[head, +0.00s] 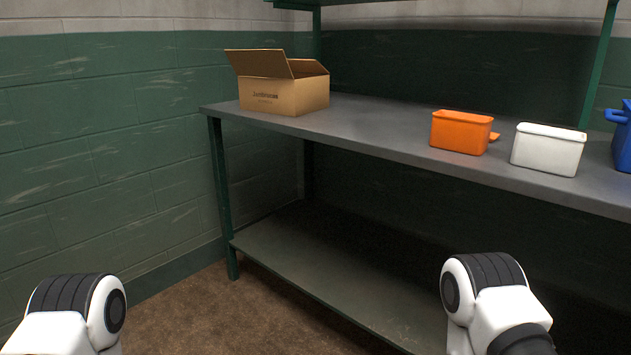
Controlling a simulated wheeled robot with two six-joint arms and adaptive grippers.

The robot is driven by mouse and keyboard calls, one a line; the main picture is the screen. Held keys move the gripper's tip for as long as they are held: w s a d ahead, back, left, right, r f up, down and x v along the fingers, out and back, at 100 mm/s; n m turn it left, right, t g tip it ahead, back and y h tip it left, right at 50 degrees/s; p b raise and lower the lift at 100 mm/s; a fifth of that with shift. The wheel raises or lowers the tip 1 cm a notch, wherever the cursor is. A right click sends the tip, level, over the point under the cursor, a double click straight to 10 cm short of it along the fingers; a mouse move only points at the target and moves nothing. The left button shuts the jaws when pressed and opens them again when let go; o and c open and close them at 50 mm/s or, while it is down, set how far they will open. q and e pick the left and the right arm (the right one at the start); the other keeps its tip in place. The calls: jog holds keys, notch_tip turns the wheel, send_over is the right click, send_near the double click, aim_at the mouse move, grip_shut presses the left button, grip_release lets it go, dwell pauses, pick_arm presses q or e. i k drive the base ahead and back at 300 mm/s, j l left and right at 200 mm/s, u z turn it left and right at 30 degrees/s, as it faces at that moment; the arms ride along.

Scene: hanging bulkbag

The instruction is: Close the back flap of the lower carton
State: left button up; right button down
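A brown cardboard carton (284,98) stands on the left end of the grey bench top, with dark printing on its front. It is the only carton in view. Another flap edge shows raised at the right of the top. The carton's inside and most of its back side are hidden, so I cannot tell how the back flap lies. White and black parts of my two arms show at the bottom left and bottom right. Neither gripper is in view.
The grey bench top (370,130) also bears an orange container (460,132), a white container (547,150) and a blue container (622,140) to the right. It is clear between carton and orange container. A lower shelf (330,265) looks empty. A green wall stands left.

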aim_at(310, 66)
jog(key=i+l+u, duration=0.1)
jog(key=i+u, duration=0.2)
jog(key=i, duration=0.15)
jog(key=i+l+u, duration=0.3)
jog(key=i, duration=0.2)
jog(key=j, duration=0.1)
